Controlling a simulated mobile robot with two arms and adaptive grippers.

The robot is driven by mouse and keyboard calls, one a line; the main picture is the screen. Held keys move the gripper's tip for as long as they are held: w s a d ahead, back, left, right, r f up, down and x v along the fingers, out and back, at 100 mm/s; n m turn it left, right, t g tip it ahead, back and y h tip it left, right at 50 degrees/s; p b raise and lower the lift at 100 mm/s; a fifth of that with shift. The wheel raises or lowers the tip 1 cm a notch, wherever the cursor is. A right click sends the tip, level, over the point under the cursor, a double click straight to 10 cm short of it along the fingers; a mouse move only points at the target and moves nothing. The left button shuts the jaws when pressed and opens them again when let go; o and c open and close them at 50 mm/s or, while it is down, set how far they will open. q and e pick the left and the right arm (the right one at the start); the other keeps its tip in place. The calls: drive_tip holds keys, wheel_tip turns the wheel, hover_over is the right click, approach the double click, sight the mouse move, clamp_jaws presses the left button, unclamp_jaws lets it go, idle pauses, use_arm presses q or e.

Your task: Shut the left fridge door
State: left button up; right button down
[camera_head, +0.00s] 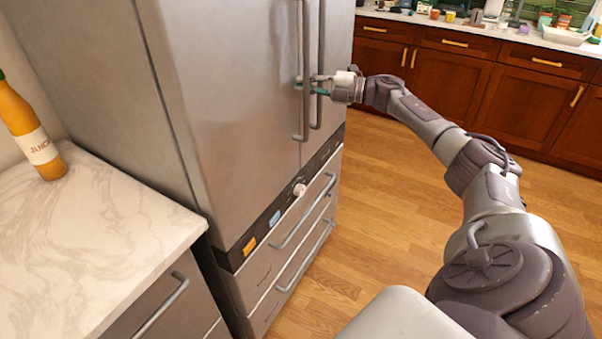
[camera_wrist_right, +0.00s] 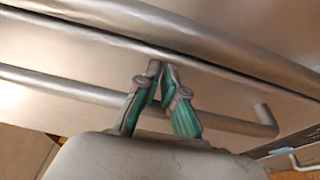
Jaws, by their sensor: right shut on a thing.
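The left fridge door (camera_head: 235,110) is a tall grey metal panel in the head view. It looks nearly in line with the right fridge door (camera_head: 338,50); I cannot tell if a small gap is left. Its long vertical handle (camera_head: 303,115) stands beside the right door's handle (camera_head: 320,40). My right gripper (camera_head: 308,85) reaches in from the right at the handles. In the wrist view its green-padded fingers (camera_wrist_right: 161,72) close around the left door's handle bar (camera_wrist_right: 75,92), with the other handle (camera_wrist_right: 215,42) above. My left gripper is out of view.
Fridge drawers (camera_head: 290,235) sit below the doors. A marble counter (camera_head: 85,240) with an orange juice bottle (camera_head: 32,135) stands at the left. Wooden cabinets (camera_head: 450,80) line the back. Wood floor (camera_head: 370,190) is clear between.

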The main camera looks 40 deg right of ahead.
drive_tip(key=shift+w+r, duration=0.15)
drive_tip(key=shift+r, duration=0.4)
drive_tip(key=shift+s+d+f, duration=0.3)
drive_tip(key=shift+f, duration=0.05)
drive_tip(key=v, duration=1.1)
drive_tip(key=shift+s+f, duration=0.2)
drive_tip(key=shift+s, duration=0.1)
drive_tip(key=shift+f, duration=0.1)
